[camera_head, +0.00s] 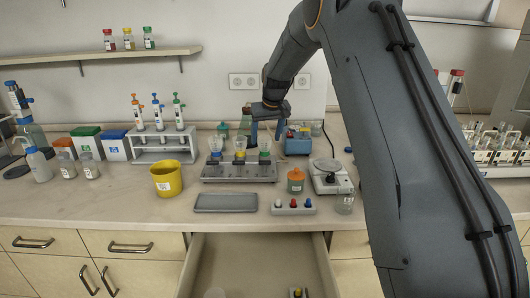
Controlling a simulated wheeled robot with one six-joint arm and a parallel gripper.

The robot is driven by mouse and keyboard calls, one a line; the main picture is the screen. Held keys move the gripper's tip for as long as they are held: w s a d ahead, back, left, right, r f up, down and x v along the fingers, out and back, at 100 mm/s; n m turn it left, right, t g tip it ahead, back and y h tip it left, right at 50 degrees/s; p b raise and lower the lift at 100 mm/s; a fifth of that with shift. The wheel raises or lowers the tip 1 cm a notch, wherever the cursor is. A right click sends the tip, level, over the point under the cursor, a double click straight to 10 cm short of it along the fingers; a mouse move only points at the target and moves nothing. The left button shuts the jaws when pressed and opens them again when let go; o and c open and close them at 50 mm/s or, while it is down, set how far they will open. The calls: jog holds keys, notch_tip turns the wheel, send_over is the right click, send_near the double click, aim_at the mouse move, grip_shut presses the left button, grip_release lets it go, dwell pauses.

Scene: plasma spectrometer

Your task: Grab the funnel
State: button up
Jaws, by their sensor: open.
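Several small cone-shaped, funnel-like pieces stand in a row on a grey rack (240,177) in the middle of the bench. The left one (215,144) has blue in it, the middle one (240,144) yellow, and the right one (264,145) green. They are too small to tell for sure which is a funnel. My gripper (267,140) points down, open, at the right end of the rack, close to the right piece. I cannot tell whether it touches it or is behind it.
A yellow bucket (167,181), a grey tray (225,203), an orange jar (296,181) and a scale (330,178) surround the rack. A blue device (298,142) is right of my gripper. An open drawer (257,258) juts out in front. My arm hides much of the right side.

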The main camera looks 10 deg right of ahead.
aim_at(264, 147)
jog(key=shift+w+p+x, duration=0.15)
jog(key=shift+p+x, duration=0.55)
jog(key=shift+x, duration=1.1)
jog(key=shift+w+p+x, duration=0.15)
jog(key=shift+p+x, duration=0.55)
jog(key=shift+x, duration=1.1)
jog(key=shift+d+r, duration=0.1)
jog(key=shift+r, duration=0.05)
jog(key=shift+c, duration=0.4)
jog(key=c, duration=1.1)
